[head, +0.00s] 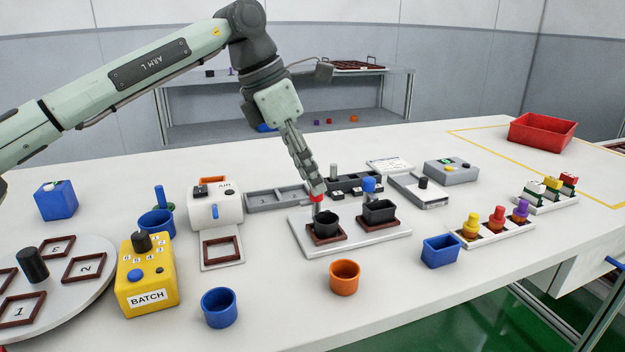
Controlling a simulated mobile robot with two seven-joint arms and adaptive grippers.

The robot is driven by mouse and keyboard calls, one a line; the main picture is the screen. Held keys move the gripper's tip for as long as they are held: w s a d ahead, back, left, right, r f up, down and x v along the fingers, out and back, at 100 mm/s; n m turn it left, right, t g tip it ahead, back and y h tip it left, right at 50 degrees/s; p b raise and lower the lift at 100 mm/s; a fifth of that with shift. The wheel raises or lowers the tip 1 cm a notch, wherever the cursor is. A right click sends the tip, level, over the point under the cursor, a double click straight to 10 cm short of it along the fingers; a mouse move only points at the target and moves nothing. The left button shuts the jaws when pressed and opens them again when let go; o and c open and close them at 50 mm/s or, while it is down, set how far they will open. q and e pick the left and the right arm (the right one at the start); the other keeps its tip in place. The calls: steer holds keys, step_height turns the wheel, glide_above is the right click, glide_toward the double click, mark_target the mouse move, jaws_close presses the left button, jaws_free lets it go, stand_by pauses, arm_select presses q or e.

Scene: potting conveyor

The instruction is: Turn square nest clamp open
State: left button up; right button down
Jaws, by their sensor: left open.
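A pale nest plate (370,241) lies mid-table with two brown nests. The left nest (327,238) holds a round black pot (325,224). The right, square nest (381,224) holds a square black pot (379,210). A blue-topped clamp (369,185) stands upright behind the square pot. A red-topped clamp (317,198) stands behind the round pot. My left gripper (314,187) points down at the red clamp, left of the blue one. Its fingers look close together, and I cannot tell whether they touch the red top. My right gripper is out of view.
An orange pot (344,277) and a blue square pot (440,251) stand in front of the plate. A grey tray (277,199) and a dark rack (350,184) lie behind it. The white AIR box (215,208) stands left.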

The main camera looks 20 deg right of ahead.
arm_select(q)
steer(key=v, duration=0.9)
steer(key=shift+a+r, duration=0.15)
steer(key=shift+r, duration=0.25)
steer(key=shift+s, duration=0.1)
